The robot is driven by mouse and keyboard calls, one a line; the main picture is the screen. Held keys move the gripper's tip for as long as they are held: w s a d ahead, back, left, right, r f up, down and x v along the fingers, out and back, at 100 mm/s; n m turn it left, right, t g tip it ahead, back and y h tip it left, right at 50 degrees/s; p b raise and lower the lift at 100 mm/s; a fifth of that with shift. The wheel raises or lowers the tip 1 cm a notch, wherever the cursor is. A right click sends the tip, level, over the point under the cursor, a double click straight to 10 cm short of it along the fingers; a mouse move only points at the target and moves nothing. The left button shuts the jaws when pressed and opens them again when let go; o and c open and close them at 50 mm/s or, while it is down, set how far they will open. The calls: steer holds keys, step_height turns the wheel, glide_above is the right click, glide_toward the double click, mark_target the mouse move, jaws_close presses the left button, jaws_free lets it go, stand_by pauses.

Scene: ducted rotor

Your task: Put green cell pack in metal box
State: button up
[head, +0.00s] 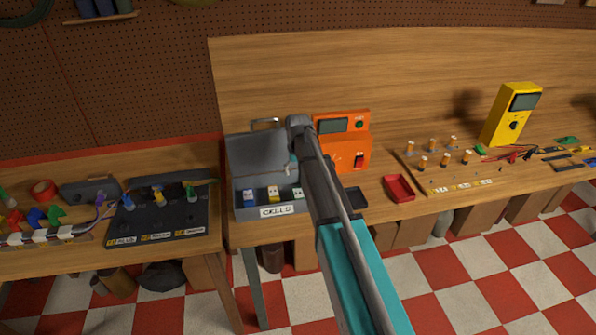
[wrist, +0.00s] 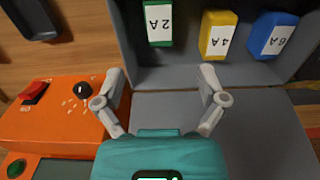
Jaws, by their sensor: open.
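The open grey metal box (head: 242,212), labelled CELLS, stands on the bench with its lid raised. The green cell pack (wrist: 159,22), marked 2A, stands inside it, at the right end of the row in the head view (head: 298,192). A yellow pack (wrist: 218,35) marked 4A and a blue pack (wrist: 272,36) marked 6A stand in the same box. My gripper (wrist: 161,76) is open and empty, with nothing between its fingers. It is over the box by the raised lid, apart from the green pack. In the head view my arm partly hides the box's right side.
A red tray (head: 399,188) lies to the right. A black board (head: 160,220) with coloured parts is on the left bench. A yellow meter (head: 512,115) stands far right.

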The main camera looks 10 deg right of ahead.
steer(key=s+a, duration=0.1)
steer(key=s, duration=2.5)
steer(key=shift+s, duration=0.3)
